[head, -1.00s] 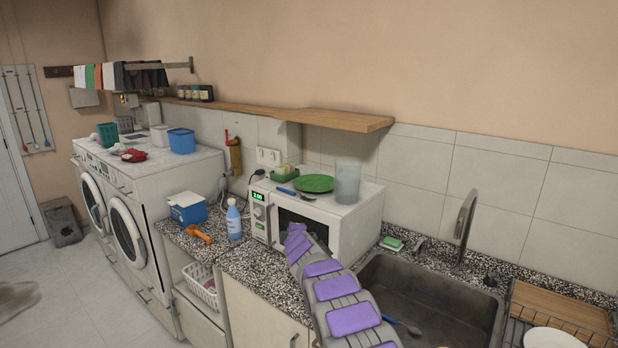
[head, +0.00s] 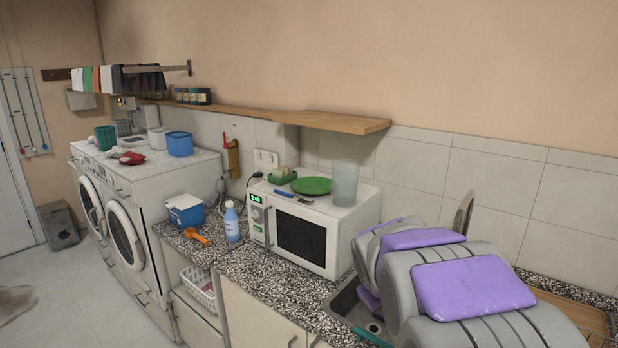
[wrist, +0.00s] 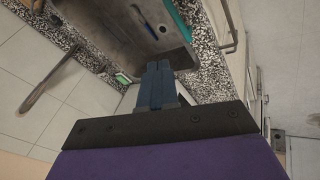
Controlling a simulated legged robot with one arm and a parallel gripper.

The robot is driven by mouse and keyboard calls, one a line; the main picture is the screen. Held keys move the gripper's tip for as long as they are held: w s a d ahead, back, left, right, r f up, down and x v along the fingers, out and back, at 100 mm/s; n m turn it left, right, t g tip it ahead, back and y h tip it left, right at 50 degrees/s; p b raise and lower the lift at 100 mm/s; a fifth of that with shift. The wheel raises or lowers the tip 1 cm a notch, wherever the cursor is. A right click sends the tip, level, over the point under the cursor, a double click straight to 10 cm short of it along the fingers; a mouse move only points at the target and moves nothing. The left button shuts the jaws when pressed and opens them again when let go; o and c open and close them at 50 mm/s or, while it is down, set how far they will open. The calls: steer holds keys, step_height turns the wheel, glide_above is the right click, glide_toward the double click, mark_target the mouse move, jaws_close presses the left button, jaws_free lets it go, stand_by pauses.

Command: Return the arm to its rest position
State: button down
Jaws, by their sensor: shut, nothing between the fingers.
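My arm, grey with purple pads, is folded up over the sink (head: 342,304) at the lower right of the head view. It hides most of the sink, and the fingertips cannot be made out there. In the wrist view my gripper (wrist: 159,68) shows as two dark blue fingers pressed together, with nothing between them. The fingers point toward the grey sink basin (wrist: 120,30) and the speckled counter, clear of any object I can see.
A white microwave (head: 350,232) stands left of my arm, with a green plate (head: 311,186) and a clear container (head: 345,184) on top. A wooden shelf (head: 340,122) juts from the wall above. Floor space is free at the left.

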steer(key=s+a+f+m+g+y, duration=0.1)
steer(key=s+m+g, duration=0.1)
steer(key=s, duration=1.1)
steer(key=s+f+m+g+y, duration=0.1)
steer(key=s+f+m+g, duration=0.1)
steer(key=s, duration=1.1)
steer(key=s+a+f+m+g, duration=0.1)
steer(key=s+g, duration=0.2)
steer(key=s, duration=1)
steer(key=shift+a+f+m+y, duration=0.3)
steer(key=shift+m+y, duration=0.1)
